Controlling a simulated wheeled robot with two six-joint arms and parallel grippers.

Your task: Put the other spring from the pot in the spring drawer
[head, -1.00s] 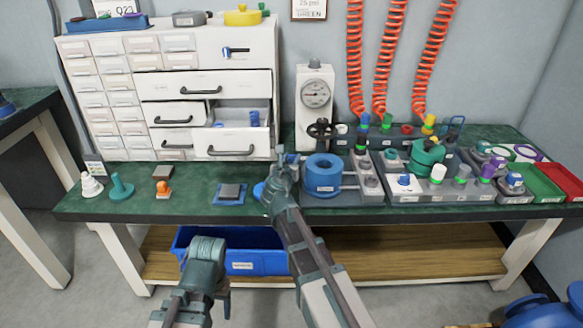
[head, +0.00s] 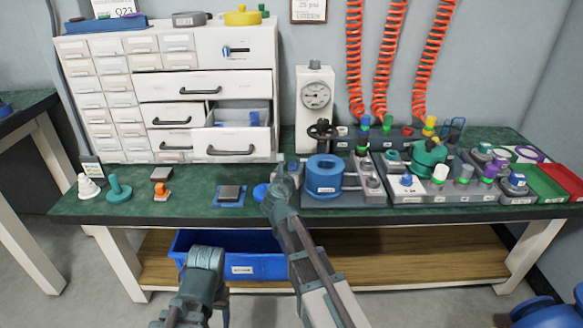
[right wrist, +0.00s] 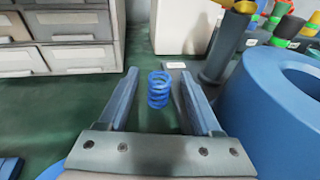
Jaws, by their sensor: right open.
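A blue coil spring (right wrist: 158,88) stands upright in the right wrist view, between and slightly beyond the spread fingers of my right gripper (right wrist: 155,95). Neither finger visibly touches it. In the head view my right gripper (head: 283,168) is over the bench, just left of a thick blue ring-shaped body (head: 325,182), and hides the spring. The open drawer (head: 231,141) in the white cabinet holds small blue items, too small to identify surely. I cannot tell which thing is the pot.
The blue ring-shaped body also stands close on the right in the wrist view (right wrist: 275,105). A round blue item (head: 261,191) lies left of my right gripper. A grey block on a blue mat (head: 229,203) lies farther left. A valve fixture (head: 428,158) stands at right.

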